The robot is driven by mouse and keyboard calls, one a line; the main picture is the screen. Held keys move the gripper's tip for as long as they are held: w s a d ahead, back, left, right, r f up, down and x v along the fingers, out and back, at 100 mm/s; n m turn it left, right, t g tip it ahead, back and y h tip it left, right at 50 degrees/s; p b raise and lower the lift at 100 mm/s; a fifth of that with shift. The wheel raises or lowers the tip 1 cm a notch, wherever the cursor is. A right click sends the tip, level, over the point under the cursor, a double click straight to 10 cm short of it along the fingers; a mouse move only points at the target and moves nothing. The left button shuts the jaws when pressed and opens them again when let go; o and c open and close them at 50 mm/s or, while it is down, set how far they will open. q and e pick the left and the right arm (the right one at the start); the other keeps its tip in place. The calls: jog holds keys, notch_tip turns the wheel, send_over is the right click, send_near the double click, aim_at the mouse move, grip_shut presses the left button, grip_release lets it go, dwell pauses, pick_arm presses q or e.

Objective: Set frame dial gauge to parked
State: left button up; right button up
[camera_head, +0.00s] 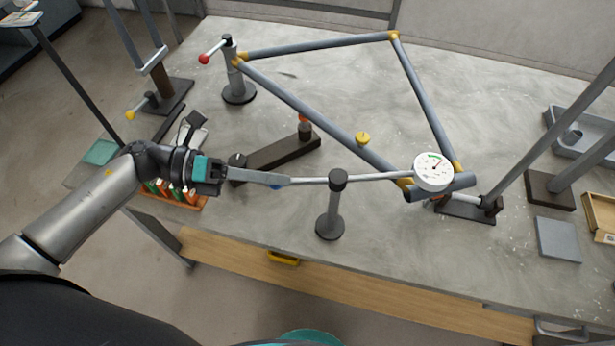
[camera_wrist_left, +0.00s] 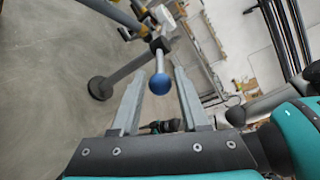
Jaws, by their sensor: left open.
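The dial gauge (camera_head: 434,172) has a round white face with a green mark. It sits at the right end of a thin light rod, over the frame's lower right corner. The rod passes through the top of a dark post (camera_head: 331,215) on a round base. A blue ball knob (camera_wrist_left: 160,86) is on the near end of the rod. My left gripper (camera_head: 284,182) is open, and in the left wrist view its fingers (camera_wrist_left: 158,73) lie on either side of the knob. Contact cannot be seen. In the head view the finger mostly hides the knob.
The grey tube frame (camera_head: 310,108) with yellow joints is held between a rear-left post (camera_head: 238,88) and a right-hand support (camera_head: 466,209). A dark bar (camera_head: 270,153) lies behind my gripper. Trays and a grey plate (camera_head: 558,239) are at right. The table front centre is clear.

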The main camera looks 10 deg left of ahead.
aim_at(307, 181)
pick_arm(q)
jog(key=x, duration=0.6)
jog(key=shift+d+p, duration=0.15)
jog(key=shift+p, duration=0.25)
grip_shut()
dwell(1.0)
